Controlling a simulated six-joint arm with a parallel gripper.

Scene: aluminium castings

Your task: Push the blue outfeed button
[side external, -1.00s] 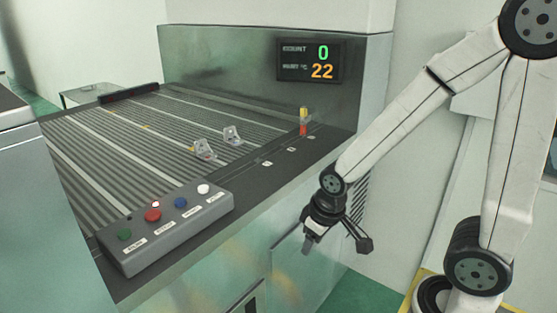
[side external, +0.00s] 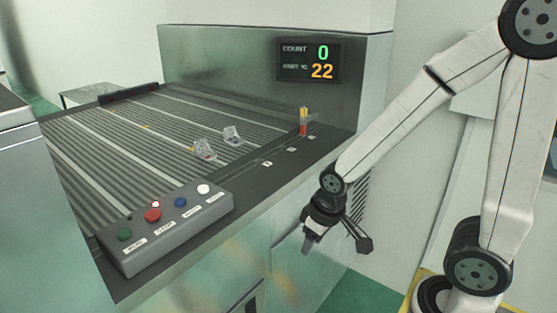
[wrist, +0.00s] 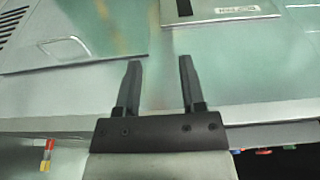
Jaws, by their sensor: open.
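The blue button (side external: 180,202) sits on a grey sloped control box (side external: 170,238) at the front left corner of the conveyor. It stands between a red button (side external: 152,215) and a white button (side external: 203,189); a green button (side external: 124,235) is at the left end. The labels below the buttons are too small to read surely. My gripper (side external: 307,247) is to the right of the box, in front of the machine's front side, well apart from the buttons and pointing down. In the wrist view my gripper (wrist: 160,75) is open with nothing between its fingers.
Two small metal castings (side external: 205,149) lie on the ribbed conveyor (side external: 110,150). A small signal light (side external: 303,122) stands on the front ledge. A display (side external: 309,61) reads 0 and 22. The space before the machine's front panel (side external: 255,275) is free.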

